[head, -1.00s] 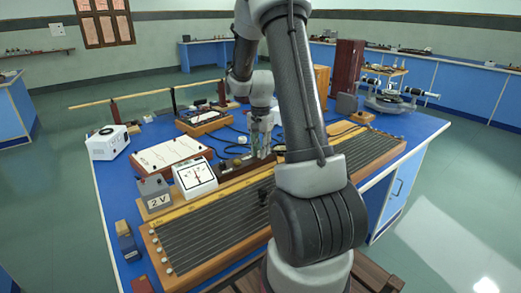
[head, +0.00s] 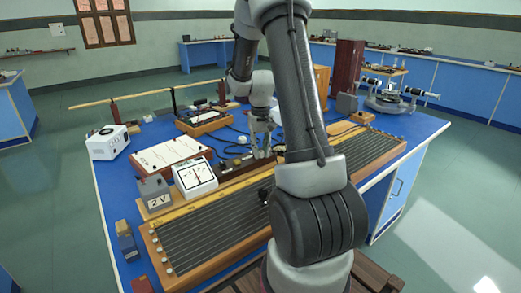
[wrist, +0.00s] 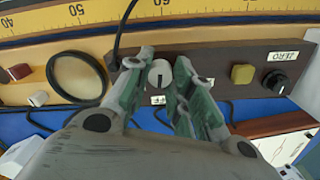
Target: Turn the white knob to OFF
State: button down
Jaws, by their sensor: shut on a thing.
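The white knob (wrist: 159,73) shows in the wrist view on the dark strip of a wooden base, with a thin dark mark on its face. My gripper (wrist: 157,80) is shut on it, with a green-padded finger on each side. In the head view my gripper (head: 262,150) points down at the dark strip behind the long wired board; the knob is hidden there.
On the same strip are a yellow button (wrist: 242,74) and a black knob (wrist: 276,82) labelled ZERO. A round lens (wrist: 77,78) and a red button (wrist: 19,71) lie left. A white dial meter (head: 195,178) stands left of my gripper in the head view.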

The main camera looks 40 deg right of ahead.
aim_at(261, 151)
jog(key=shift+n, duration=0.6)
jog(key=c, duration=1.2)
grip_release()
notch_tip(261, 151, up, 12)
